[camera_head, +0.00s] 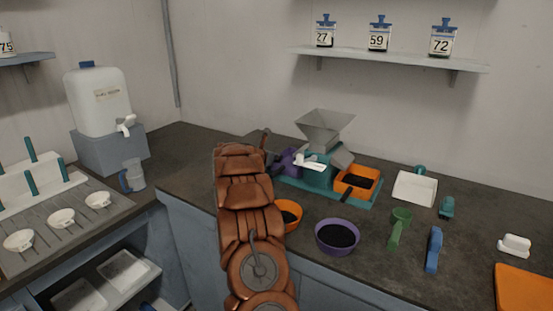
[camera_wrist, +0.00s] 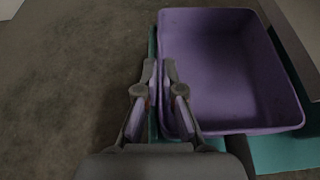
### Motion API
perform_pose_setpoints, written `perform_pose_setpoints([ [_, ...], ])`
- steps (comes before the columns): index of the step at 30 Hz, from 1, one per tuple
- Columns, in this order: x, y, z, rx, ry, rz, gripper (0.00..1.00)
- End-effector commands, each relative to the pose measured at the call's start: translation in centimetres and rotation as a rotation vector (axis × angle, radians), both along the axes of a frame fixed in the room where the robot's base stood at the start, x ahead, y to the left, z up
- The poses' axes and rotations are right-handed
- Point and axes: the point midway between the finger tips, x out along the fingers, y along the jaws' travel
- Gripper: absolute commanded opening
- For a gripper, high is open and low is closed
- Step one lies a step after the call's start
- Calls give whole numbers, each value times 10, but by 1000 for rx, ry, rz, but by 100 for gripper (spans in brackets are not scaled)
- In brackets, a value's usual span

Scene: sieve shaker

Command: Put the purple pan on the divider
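The purple pan (camera_wrist: 225,65) fills the right of the wrist view, upright, empty inside, over the teal base of the divider (camera_wrist: 285,145). In the head view the pan (camera_head: 288,161) is partly hidden behind my arm, at the left of the teal divider (camera_head: 319,178) with its grey hopper. My gripper (camera_wrist: 160,68) has its fingers close together astride the pan's left wall, one outside and one inside. A narrow gap shows between the tips; I cannot tell if they press the wall. In the head view my gripper is mostly hidden.
An orange pan (camera_head: 356,183) with dark material sits at the divider's right. A purple bowl (camera_head: 337,237) and an orange bowl (camera_head: 289,214) stand in front. A green scoop (camera_head: 397,228), a blue tool (camera_head: 433,250) and a white dustpan (camera_head: 414,189) lie to the right.

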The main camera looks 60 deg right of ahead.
Motion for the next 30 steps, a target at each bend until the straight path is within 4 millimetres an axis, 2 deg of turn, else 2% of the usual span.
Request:
perform_pose_setpoints([
  [1,0,0,0,0,0,0,14],
  [6,0,0,0,0,0,0,31],
  [19,0,1,4,0,-1,-1,31],
  [30,0,40,18,1,-2,1,31],
])
